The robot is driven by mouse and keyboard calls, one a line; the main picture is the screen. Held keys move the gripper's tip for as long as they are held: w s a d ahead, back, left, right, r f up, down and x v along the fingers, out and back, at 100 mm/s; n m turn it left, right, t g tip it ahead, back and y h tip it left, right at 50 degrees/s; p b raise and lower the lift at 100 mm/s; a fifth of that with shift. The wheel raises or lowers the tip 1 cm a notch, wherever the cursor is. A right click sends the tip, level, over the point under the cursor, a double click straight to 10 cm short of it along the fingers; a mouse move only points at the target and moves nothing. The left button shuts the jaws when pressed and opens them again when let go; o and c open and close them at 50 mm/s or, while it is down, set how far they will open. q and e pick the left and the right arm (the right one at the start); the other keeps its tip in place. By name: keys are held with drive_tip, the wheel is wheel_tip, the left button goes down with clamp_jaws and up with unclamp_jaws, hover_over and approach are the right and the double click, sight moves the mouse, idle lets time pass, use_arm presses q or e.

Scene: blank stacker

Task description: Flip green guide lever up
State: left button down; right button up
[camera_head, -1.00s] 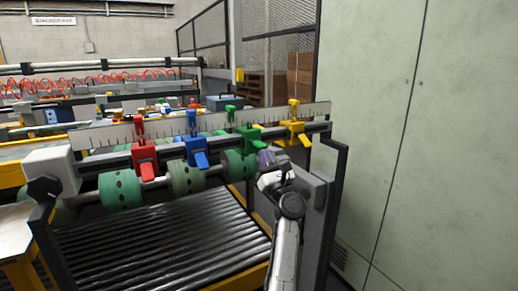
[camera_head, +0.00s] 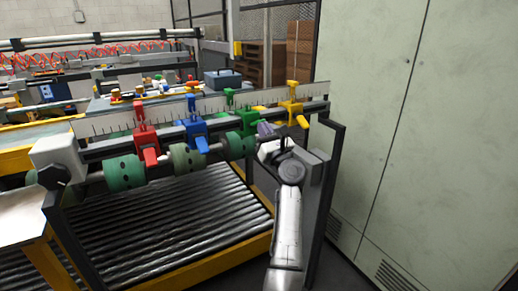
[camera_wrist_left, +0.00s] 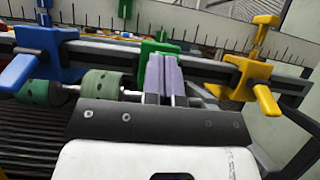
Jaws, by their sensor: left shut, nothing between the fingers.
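The green guide (camera_head: 247,120) sits on the dark rail between the blue and yellow guides. Its body also shows in the left wrist view (camera_wrist_left: 150,48), directly behind my fingertips. Its lever is largely hidden by my fingers, so its angle is unclear. My left gripper (camera_head: 265,130) is beside and in front of the green guide, at its right in the head view. Its purple-grey fingers (camera_wrist_left: 163,72) are shut together with nothing between them. Contact with the lever cannot be told. My right gripper is not in view.
The red (camera_head: 146,140), blue (camera_head: 194,133) and yellow (camera_head: 293,108) guides share the rail, the yellow close to my gripper's right. Green rollers (camera_head: 187,158) lie below the rail. A black roller bed (camera_head: 165,220) lies lower. A tall pale cabinet (camera_head: 410,130) stands at right.

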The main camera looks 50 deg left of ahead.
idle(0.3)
use_arm(q)
drive_tip(key=shift+f, duration=0.1)
drive_tip(key=b+v, duration=0.1)
drive_tip(key=v, duration=1.2)
drive_tip(key=shift+b, duration=0.35)
drive_tip(key=shift+d, duration=0.1)
